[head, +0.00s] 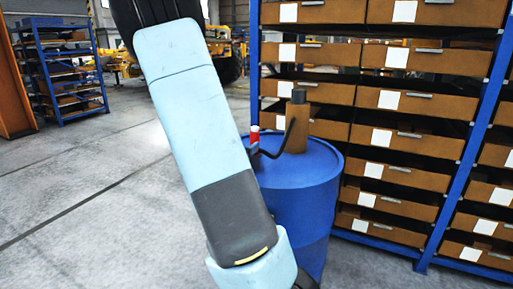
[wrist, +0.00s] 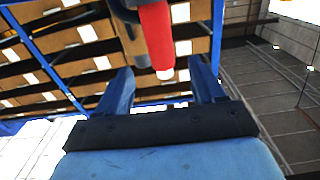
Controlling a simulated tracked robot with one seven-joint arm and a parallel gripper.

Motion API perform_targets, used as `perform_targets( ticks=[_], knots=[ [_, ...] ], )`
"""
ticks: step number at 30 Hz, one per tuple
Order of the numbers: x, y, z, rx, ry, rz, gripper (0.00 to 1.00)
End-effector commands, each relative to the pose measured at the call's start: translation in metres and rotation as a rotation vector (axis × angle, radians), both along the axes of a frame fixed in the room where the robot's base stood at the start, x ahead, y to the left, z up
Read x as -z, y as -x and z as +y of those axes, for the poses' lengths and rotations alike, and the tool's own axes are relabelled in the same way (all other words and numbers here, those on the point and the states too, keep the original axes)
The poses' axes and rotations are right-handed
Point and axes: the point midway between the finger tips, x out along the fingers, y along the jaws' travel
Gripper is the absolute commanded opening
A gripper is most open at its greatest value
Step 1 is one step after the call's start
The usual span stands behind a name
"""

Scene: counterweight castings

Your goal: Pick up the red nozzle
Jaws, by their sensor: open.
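The red nozzle (head: 254,135) is upright beside the brown pump (head: 297,125) on top of the blue drum (head: 300,175). My light-blue arm covers the drum's left side in the head view. In the wrist view the red nozzle (wrist: 157,35) reaches in from the top edge, its pale tip toward my gripper (wrist: 160,70). The two blue fingers are apart, with the tip between them in the picture. I cannot tell its depth relative to the fingertips. I cannot make out the gripper in the head view.
A black hose (head: 288,136) curves between the pump and the nozzle. A blue-framed rack (head: 463,160) of brown bins stands close behind and right of the drum. Another blue shelf (head: 60,70) stands at far left. The grey floor (head: 90,170) on the left is clear.

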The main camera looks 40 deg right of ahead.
Motion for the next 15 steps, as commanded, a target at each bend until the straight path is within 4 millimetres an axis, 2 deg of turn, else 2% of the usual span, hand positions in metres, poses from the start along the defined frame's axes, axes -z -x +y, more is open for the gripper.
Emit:
perform_targets(
  ticks=[4,15],
  knots=[
    [0.000,-0.007,-0.020,0.003,0.000,0.001,0.68],
    [0.000,-0.017,-0.039,0.002,-0.001,0.000,0.68]
  ],
)
